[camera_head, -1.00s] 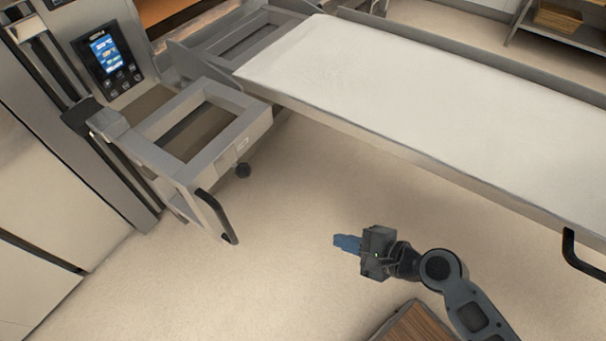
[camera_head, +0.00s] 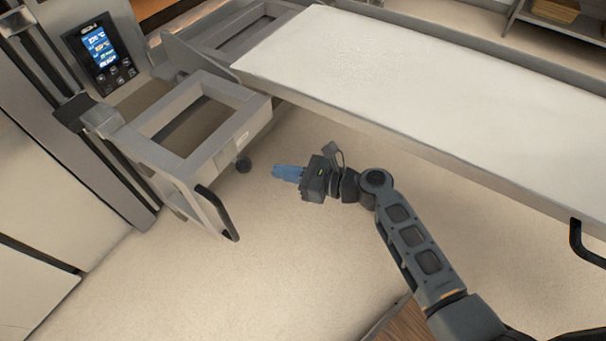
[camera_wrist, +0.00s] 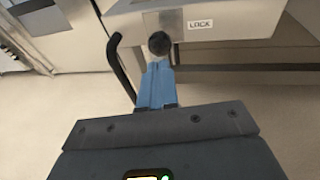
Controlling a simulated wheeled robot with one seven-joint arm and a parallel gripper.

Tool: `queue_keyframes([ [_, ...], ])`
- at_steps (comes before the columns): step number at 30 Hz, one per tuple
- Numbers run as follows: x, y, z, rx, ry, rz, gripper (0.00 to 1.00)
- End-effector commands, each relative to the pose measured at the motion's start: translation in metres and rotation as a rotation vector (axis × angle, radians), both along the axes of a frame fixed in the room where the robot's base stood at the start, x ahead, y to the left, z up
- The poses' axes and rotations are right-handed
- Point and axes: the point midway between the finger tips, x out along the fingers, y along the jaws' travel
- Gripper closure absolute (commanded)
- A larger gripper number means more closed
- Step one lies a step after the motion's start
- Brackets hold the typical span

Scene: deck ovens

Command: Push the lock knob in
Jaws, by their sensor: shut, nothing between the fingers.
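The lock knob is a round black ball (camera_head: 243,165) on the right side of the grey metal frame (camera_head: 225,146), low on its edge. In the wrist view the knob (camera_wrist: 159,43) sits just left of a white label reading LOCK (camera_wrist: 200,24). My gripper (camera_head: 276,172) has blue fingers, shut with nothing between them. It points at the knob from the right, with a small gap in the head view. In the wrist view the fingertips (camera_wrist: 158,64) appear just below the knob; whether they touch cannot be told there.
A black curved handle (camera_head: 217,212) hangs at the frame's front, left of my gripper. A long loader with a white belt (camera_head: 420,85) extends to the right, behind my arm. A control panel with a lit screen (camera_head: 99,45) stands at upper left. The floor (camera_head: 190,280) below is clear.

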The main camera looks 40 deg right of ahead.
Motion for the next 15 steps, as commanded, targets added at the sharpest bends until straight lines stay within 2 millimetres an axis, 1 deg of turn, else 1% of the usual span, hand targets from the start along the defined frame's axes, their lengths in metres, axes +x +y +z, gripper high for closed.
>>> queue_keyframes([
  [1,0.009,0.005,-0.003,-0.001,0.0,0.002,1.0],
  [6,0.033,0.018,-0.007,-0.002,-0.001,0.001,1.0],
  [10,0.044,0.024,-0.01,-0.001,0.0,0.0,1.0],
  [15,0.05,0.028,-0.011,-0.001,0.0,0.0,1.0],
])
